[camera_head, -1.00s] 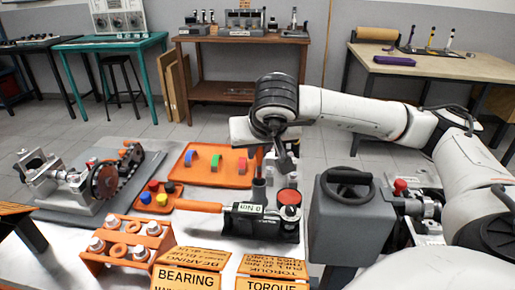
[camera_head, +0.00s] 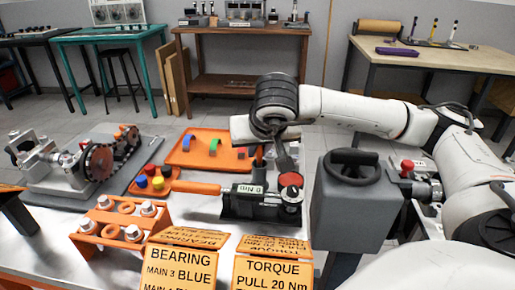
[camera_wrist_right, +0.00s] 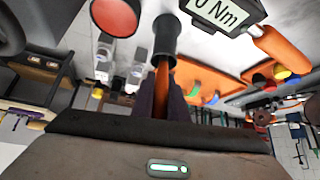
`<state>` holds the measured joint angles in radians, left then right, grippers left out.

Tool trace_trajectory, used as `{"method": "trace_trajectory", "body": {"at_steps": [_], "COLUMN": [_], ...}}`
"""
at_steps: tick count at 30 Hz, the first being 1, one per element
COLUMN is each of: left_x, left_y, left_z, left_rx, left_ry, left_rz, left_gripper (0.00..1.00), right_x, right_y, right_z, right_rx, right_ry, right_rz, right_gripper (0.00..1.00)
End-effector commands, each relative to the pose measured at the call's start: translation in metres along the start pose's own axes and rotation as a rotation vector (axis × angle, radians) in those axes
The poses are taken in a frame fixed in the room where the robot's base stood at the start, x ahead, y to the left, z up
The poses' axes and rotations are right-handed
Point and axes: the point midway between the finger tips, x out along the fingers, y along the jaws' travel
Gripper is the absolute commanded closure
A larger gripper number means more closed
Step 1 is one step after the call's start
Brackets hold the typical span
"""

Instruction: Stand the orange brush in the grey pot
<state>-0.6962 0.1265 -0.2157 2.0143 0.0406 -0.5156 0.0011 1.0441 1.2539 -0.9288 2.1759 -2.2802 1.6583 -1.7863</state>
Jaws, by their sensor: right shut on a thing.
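The orange brush (camera_wrist_right: 162,78) is between the fingers of my right gripper (camera_wrist_right: 162,100) in the right wrist view, and the gripper is shut on it. The dark grey pot (camera_wrist_right: 165,36) lies straight ahead of the fingers. The brush's far end meets the pot's mouth in that view; how deep it reaches inside is hidden. My left gripper is not in view.
A torque tool (camera_head: 249,189) with an orange handle and a red round cap (camera_head: 290,180) sit close by. An orange tray (camera_head: 190,160) lies behind left, an orange rack (camera_head: 112,222) in front left.

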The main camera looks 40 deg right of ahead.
Motion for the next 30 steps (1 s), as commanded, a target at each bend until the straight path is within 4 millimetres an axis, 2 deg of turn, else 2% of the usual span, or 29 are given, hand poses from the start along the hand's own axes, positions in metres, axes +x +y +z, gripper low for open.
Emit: {"method": "trace_trajectory", "body": {"at_steps": [2,3,6,7,17,20,30], "left_x": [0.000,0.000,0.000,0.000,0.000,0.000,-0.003], "left_y": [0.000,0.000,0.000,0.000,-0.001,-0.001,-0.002], "left_z": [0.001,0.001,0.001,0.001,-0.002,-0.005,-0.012], "left_rx": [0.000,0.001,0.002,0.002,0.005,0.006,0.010], "left_ry": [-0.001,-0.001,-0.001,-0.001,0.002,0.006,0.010], "left_rz": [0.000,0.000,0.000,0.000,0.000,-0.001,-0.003], "left_gripper": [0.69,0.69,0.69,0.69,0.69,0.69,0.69], "right_x": [0.000,0.000,0.000,0.000,-0.004,-0.016,-0.081], "right_y": [0.000,0.000,0.000,0.000,0.000,-0.001,-0.001], "right_z": [0.000,0.000,0.000,0.000,0.000,-0.001,-0.001], "right_rx": [0.000,0.000,0.000,0.000,0.000,0.000,-0.002], "right_ry": [0.000,0.000,0.000,0.000,0.000,0.003,0.004], "right_rz": [0.000,0.000,0.000,0.000,-0.001,-0.003,-0.004], "right_gripper": [1.00,0.83,0.67,0.65,0.65,0.65,0.65]}}
